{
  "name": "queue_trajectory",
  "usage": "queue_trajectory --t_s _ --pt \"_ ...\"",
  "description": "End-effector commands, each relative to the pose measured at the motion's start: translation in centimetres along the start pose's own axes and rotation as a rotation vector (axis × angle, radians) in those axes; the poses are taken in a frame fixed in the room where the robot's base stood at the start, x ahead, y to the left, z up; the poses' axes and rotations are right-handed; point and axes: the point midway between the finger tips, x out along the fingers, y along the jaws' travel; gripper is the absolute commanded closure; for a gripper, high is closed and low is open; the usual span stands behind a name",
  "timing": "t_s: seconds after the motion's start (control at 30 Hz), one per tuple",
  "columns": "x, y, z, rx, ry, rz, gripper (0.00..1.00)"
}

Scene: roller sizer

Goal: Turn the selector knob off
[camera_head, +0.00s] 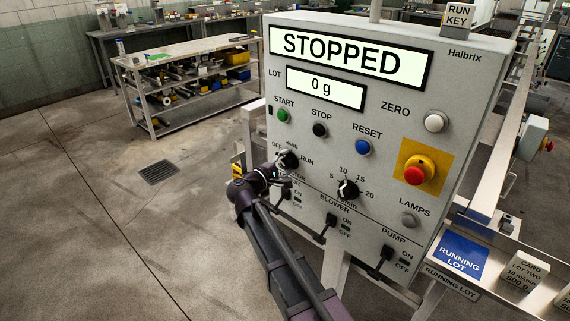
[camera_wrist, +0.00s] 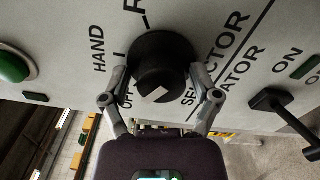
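The selector knob (camera_wrist: 160,62) is a round black knob on the grey control panel (camera_head: 400,110), and in the head view it (camera_head: 289,158) sits at the panel's lower left. Its OFF, HAND and RUN labels are around it. A pale mark on the knob faces the bottom of the wrist view; I cannot tell for sure which label it lines up with. My gripper (camera_wrist: 161,78) is at the knob with one finger on each side and narrow gaps showing, so it looks open around it.
The display (camera_head: 345,55) reads STOPPED, with 0 g below. A green start button (camera_head: 283,115), a rate knob (camera_head: 347,190) and a red emergency stop (camera_head: 415,175) are on the panel. A blower toggle (camera_head: 326,228) sticks out to the right of my gripper.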

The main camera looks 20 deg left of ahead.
Motion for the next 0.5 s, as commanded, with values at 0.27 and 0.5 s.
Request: queue_trajectory --t_s 0.27,0.5 --pt "-0.17 -0.08 -0.01 0.002 0.002 -0.002 0.13" --pt "-0.70 -0.10 -0.01 0.003 0.003 -0.002 0.13"
